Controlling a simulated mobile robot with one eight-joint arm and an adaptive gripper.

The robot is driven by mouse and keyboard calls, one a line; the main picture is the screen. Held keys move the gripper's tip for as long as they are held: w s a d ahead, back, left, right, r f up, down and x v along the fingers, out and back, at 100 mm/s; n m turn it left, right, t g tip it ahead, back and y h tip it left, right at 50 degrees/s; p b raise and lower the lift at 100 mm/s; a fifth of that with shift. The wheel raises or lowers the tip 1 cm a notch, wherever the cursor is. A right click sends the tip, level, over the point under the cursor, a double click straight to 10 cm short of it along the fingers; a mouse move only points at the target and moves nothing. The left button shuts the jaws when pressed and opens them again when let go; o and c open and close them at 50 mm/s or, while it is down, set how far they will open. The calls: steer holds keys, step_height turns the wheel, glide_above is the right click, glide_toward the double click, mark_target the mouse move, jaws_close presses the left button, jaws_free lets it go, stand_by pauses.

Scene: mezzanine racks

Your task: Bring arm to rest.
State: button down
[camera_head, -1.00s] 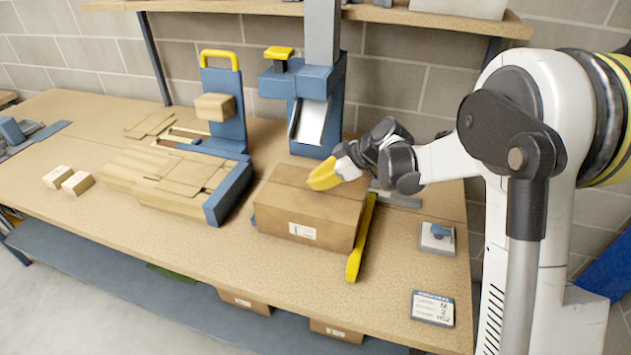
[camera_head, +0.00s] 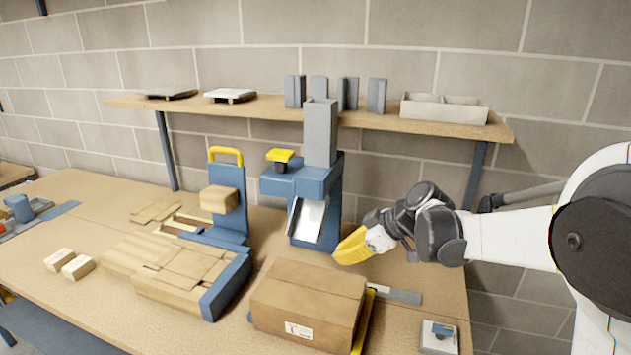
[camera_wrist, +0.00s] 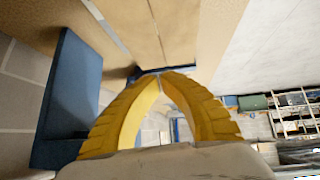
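My gripper (camera_head: 352,247) has yellow fingers and hangs above the back right of the closed cardboard box (camera_head: 305,304), apart from it. In the wrist view the two curved yellow fingers (camera_wrist: 162,76) meet at their tips, with an empty gap between them further back. My gripper is shut on nothing. My white arm reaches in from the right, partly bent, with its dark wrist behind the fingers. The box stands on the wooden workbench (camera_head: 397,338), and its white label faces the front.
A blue machine with a grey column (camera_head: 319,135) stands behind the box. A blue stand with a yellow handle (camera_head: 226,155) and flat cardboard (camera_head: 172,275) are at left. A wooden shelf (camera_head: 400,122) crosses above, carrying grey blocks and a bin (camera_head: 444,109). Two small boxes (camera_head: 68,263) lie far left.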

steer(key=s+d+f+m+t+h+b, duration=0.1)
steer(key=s+d+f+m+h+b, duration=0.1)
steer(key=s, duration=0.7)
steer(key=s+d+f+m+t+h+b, duration=0.1)
steer(key=s+d+f+m+h+b, duration=0.1)
steer(key=s+d+m, duration=0.3)
steer(key=s+d+f+m+t+h+b, duration=0.1)
steer(key=s+m, duration=0.5)
steer(key=s, duration=0.7)
steer(key=d+f+h+b, duration=0.1)
steer(key=d+h+b, duration=0.1)
steer(key=d, duration=0.1)
steer(key=shift+s+m+h+b, duration=0.2)
steer(key=shift+m+h+b, duration=0.1)
steer(key=shift+h+b, duration=0.1)
